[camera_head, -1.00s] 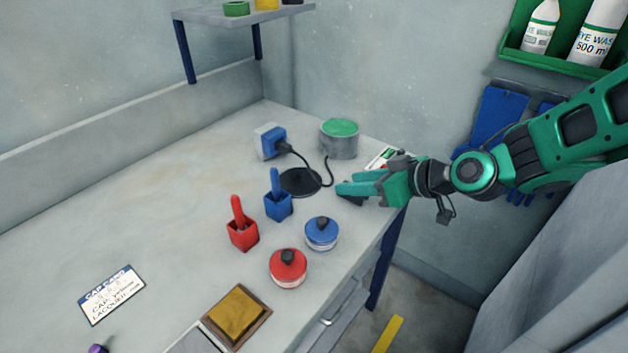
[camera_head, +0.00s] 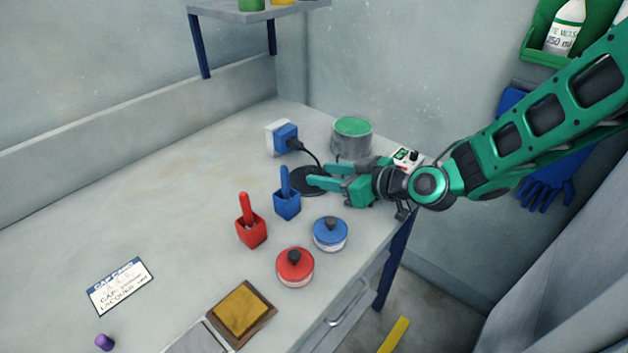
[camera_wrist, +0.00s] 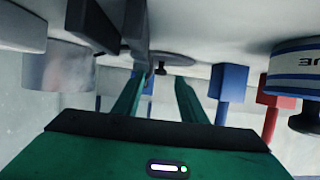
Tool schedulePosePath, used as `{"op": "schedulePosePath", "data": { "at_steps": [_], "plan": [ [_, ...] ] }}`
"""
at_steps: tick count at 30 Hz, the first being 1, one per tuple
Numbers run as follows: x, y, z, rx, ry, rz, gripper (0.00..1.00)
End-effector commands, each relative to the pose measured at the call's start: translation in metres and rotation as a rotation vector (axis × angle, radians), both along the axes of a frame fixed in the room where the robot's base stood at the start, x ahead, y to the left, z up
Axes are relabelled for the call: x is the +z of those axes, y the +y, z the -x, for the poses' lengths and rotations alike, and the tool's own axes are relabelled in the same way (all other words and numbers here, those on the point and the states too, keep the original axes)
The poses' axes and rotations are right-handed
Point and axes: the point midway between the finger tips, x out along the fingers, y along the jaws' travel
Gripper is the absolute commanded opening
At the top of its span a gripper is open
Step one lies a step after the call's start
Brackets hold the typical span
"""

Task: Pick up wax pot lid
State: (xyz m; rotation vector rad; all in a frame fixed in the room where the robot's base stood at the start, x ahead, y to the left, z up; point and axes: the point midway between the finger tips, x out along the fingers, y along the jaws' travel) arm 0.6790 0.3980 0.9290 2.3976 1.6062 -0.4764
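A dark flat round disc (camera_head: 304,182), which looks like the lid, lies on the bench left of my gripper (camera_head: 320,175). In the wrist view a disc with a small dark knob (camera_wrist: 160,69) shows beyond and between my fingertips (camera_wrist: 158,82). My gripper is open, fingers apart and empty, low over the bench. In the head view the fingers hide part of the disc's right side. I cannot tell whether they touch it. A metal pot with green contents (camera_head: 352,138) stands just behind my gripper.
A blue plug box (camera_head: 285,138) with a black cable stands behind the disc. A blue cup (camera_head: 287,206) and a red cup (camera_head: 251,232) stand in front. Blue (camera_head: 330,234) and red (camera_head: 295,268) knobbed jars sit near the front edge. The bench's left side is mostly clear.

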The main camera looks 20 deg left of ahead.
Motion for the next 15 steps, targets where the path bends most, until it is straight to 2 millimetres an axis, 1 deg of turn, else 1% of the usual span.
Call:
{"op": "schedulePosePath", "data": {
  "at_steps": [1,3,6,9,15],
  "plan": [
    [-0.002,0.009,-0.001,0.004,0.0,0.0,0.38],
    [-0.006,0.018,-0.004,0.004,0.0,0.001,0.38],
    [-0.01,0.027,-0.008,0.003,0.001,0.001,0.38],
    [-0.012,0.032,-0.011,0.001,0.001,0.001,0.38],
    [-0.013,0.032,-0.012,0.0,0.0,0.001,0.38]
  ]
}}
